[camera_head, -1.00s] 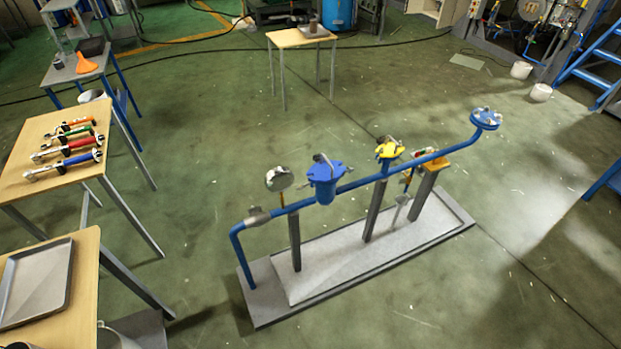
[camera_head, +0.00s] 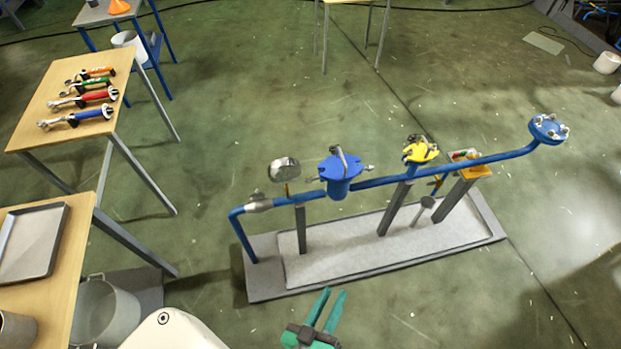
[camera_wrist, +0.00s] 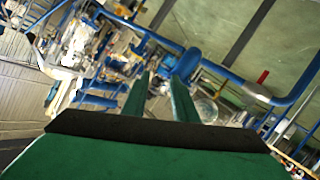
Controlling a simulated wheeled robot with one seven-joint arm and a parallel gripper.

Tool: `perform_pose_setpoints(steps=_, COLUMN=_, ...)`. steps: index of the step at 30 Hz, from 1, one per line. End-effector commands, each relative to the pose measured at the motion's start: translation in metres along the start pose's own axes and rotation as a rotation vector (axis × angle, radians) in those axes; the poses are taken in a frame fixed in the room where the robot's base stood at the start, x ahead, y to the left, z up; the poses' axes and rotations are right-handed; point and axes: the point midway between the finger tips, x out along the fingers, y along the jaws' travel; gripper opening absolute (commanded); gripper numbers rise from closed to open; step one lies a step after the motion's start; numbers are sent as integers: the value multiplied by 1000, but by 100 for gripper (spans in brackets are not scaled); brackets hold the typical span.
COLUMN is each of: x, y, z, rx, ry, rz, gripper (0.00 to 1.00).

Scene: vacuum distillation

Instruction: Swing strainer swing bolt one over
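A blue lidded pot, which looks like the strainer (camera_head: 338,186), sits in a blue pipe run (camera_head: 440,168). Small metal bolts (camera_head: 368,170) stick out around its lid; which one is swing bolt one I cannot tell. A blue cylindrical body (camera_wrist: 186,66) shows in the wrist view ahead of the fingers. My gripper (camera_head: 334,291) is green, with its two fingers apart and nothing between them. In the head view it is below the strainer in the picture, in front of the base plate. The fingers (camera_wrist: 160,90) also show apart in the wrist view.
A round gauge (camera_head: 284,169) stands left of the strainer, and a yellow lidded fitting (camera_head: 420,152) is to its right. A blue flange (camera_head: 548,128) ends the pipe. Posts rise from a grey base plate (camera_head: 270,284). Tables with tools (camera_head: 90,117) and a tray (camera_head: 30,240) stand left.

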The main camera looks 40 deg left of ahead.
Motion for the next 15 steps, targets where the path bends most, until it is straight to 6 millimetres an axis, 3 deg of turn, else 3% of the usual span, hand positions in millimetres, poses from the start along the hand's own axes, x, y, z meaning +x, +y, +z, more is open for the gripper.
perform_pose_setpoints(steps=1, x=20, y=-13, z=-4, rx=-76, ry=15, rz=-22, gripper=26)
perform_pose_setpoints(steps=8, x=97, y=-73, z=-25, rx=-486, ry=68, rz=-106, gripper=26)
perform_pose_setpoints(steps=15, x=169, y=-129, z=-67, rx=-943, ry=147, rz=-146, gripper=26)
